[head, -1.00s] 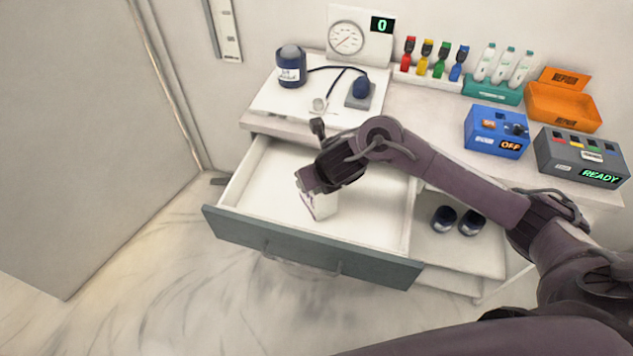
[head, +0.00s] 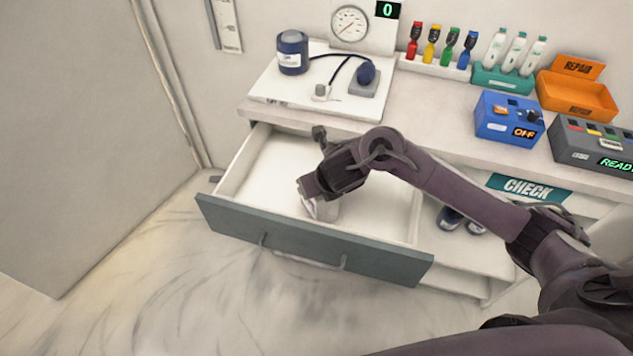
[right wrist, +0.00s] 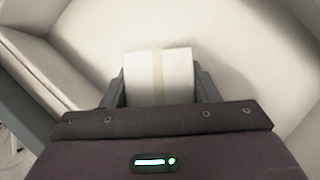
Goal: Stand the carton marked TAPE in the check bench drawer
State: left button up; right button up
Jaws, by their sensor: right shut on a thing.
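A small white carton (head: 325,209) is in my right gripper (head: 318,200), inside the open check bench drawer (head: 265,175). In the right wrist view the carton (right wrist: 158,75) sits between the two fingers of the gripper (right wrist: 160,88), with a pale beige strip down its middle. No TAPE marking can be read on it. The drawer floor around it is bare and white, and a drawer wall (right wrist: 60,75) shows at the left. Whether the carton's base touches the floor cannot be told. My left gripper is not in view.
The bench top (head: 430,100) above holds a blue cuff (head: 292,52) with a bulb (head: 366,73), a blue box marked OFF (head: 508,118), a grey box marked READY (head: 590,145) and an orange REPAIR tray (head: 578,95).

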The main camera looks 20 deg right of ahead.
jog(key=shift+f+b, duration=0.4)
jog(key=shift+b, duration=0.1)
jog(key=o, duration=1.2)
jog(key=shift+o, duration=0.2)
jog(key=shift+r, duration=0.1)
